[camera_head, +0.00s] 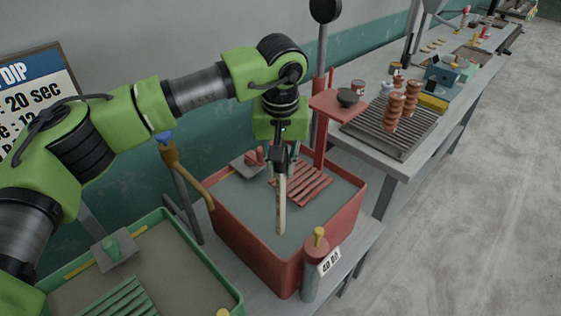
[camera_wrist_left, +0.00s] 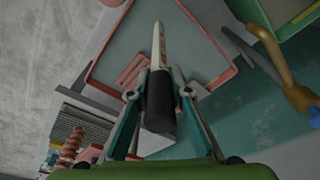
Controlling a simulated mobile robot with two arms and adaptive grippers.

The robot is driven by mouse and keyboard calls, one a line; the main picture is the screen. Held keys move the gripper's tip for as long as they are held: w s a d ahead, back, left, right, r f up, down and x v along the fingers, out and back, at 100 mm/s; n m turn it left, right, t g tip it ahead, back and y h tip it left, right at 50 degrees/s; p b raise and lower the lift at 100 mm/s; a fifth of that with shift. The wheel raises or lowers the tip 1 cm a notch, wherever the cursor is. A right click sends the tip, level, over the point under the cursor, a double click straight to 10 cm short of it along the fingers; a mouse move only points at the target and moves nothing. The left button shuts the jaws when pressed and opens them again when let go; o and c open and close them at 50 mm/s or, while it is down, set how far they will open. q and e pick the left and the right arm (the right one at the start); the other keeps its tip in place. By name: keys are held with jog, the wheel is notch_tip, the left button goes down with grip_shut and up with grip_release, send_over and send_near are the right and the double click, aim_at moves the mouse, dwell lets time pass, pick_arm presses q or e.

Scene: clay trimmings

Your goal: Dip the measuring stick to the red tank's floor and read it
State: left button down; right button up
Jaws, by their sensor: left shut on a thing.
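The red tank (camera_head: 255,253) stands below my left arm and holds grey liquid. My left gripper (camera_head: 281,160) is over the tank and shut on the dark handle of the measuring stick (camera_head: 282,205). The pale stick points down, close to upright, inside the tank's outline. I cannot tell whether its lower end is in the liquid or above it. In the left wrist view the stick (camera_wrist_left: 159,46) extends from its black handle between the fingers (camera_wrist_left: 160,100), with reddish marks along it. The reading is too small to make out. My right gripper is not in view.
A red slatted rack (camera_head: 302,185) lies in the tank's far part. A green tank (camera_head: 215,272) stands at the lower left. A grey bottle (camera_head: 313,270) with a yellow-topped red cap stands at the tank's near right corner. A bench with a grille (camera_head: 377,143) runs back right.

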aim_at(280, 218)
pick_arm(q)
notch_tip(280, 218, down, 16)
jog(key=b, duration=1.1)
jog(key=shift+r, duration=0.25)
jog(key=shift+f+b, duration=0.75)
jog(key=shift+f, duration=0.05)
jog(key=shift+f+b, duration=0.7)
jog(key=shift+f, duration=0.3)
